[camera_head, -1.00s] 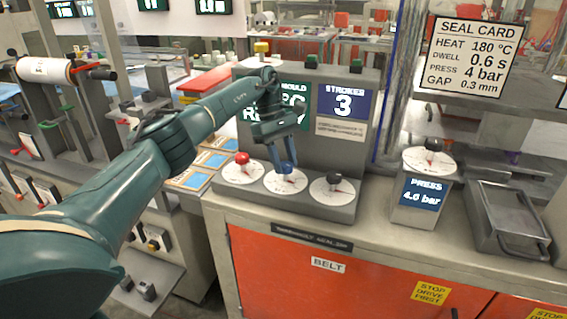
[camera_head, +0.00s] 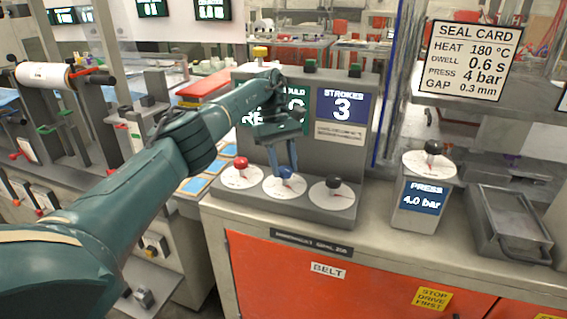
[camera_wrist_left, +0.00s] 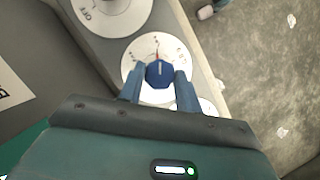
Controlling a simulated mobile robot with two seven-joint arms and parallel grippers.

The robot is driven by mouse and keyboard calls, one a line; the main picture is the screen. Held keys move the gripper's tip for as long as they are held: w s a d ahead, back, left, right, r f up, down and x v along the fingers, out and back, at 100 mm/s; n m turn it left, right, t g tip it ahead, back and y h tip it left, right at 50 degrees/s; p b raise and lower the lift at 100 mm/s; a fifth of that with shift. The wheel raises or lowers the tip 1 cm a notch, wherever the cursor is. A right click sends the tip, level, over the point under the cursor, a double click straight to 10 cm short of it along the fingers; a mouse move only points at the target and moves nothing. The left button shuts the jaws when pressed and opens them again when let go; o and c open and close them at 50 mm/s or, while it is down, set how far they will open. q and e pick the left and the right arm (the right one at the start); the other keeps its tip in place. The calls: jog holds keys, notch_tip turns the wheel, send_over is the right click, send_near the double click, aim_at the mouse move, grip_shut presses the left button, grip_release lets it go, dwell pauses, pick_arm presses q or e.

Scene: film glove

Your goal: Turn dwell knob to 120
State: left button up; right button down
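The blue knob (camera_head: 286,171) sits on the middle of three white dials on the grey machine's front ledge. It also shows in the left wrist view (camera_wrist_left: 158,73), with a red pointer mark at its far side. The dial's lettering is too small to read, so I cannot confirm it is the dwell knob. My left gripper (camera_head: 284,158) points down over the blue knob. In the left wrist view its fingers (camera_wrist_left: 159,82) are apart, one on each side of the knob, with gaps showing. My right gripper is not in view.
A red knob (camera_head: 240,163) and a black knob (camera_head: 333,182) flank the blue one closely. A press unit (camera_head: 420,197) reading 4.0 bar stands to the right, beside a metal tray (camera_head: 508,225). The seal card (camera_head: 472,58) reads dwell 0.6 s.

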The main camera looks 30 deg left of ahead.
aim_at(284, 167)
pick_arm(q)
jog(key=o, duration=0.5)
jog(key=shift+c, duration=0.2)
notch_tip(284, 167, up, 10)
jog(key=p, duration=0.1)
dwell(0.3)
